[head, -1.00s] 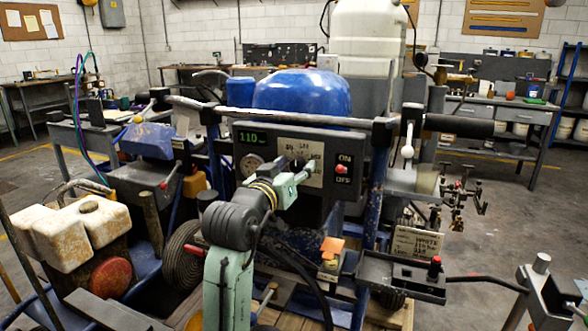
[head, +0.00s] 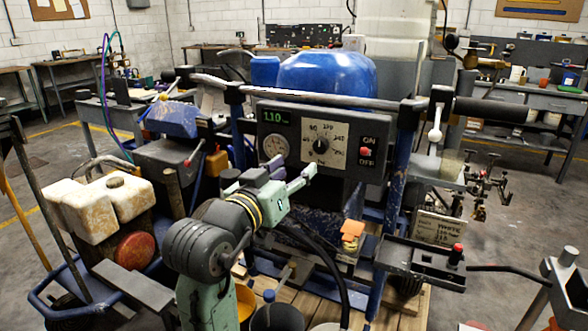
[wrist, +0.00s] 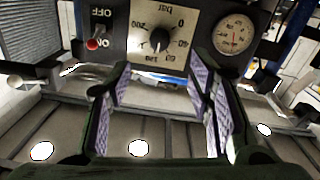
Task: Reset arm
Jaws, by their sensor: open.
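My gripper (head: 297,171) is open and empty in front of the line striper's control panel (head: 284,117), just below its gauge and dial. In the wrist view my gripper (wrist: 158,80) shows two spread fingers with purple ribbed pads and nothing between them. The panel appears upside down there. The black pressure knob (head: 320,146) sits on a pale dial marked in bar, and it also shows in the wrist view (wrist: 159,39). The fingers look apart from the knob.
A round gauge (head: 275,147) and a red ON/OFF switch (head: 366,152) flank the dial. A handlebar (head: 320,104) crosses above the panel. A dark tray (head: 415,262) juts out at right. A white jug-like tank (head: 100,205) stands at left. Open floor lies at far right.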

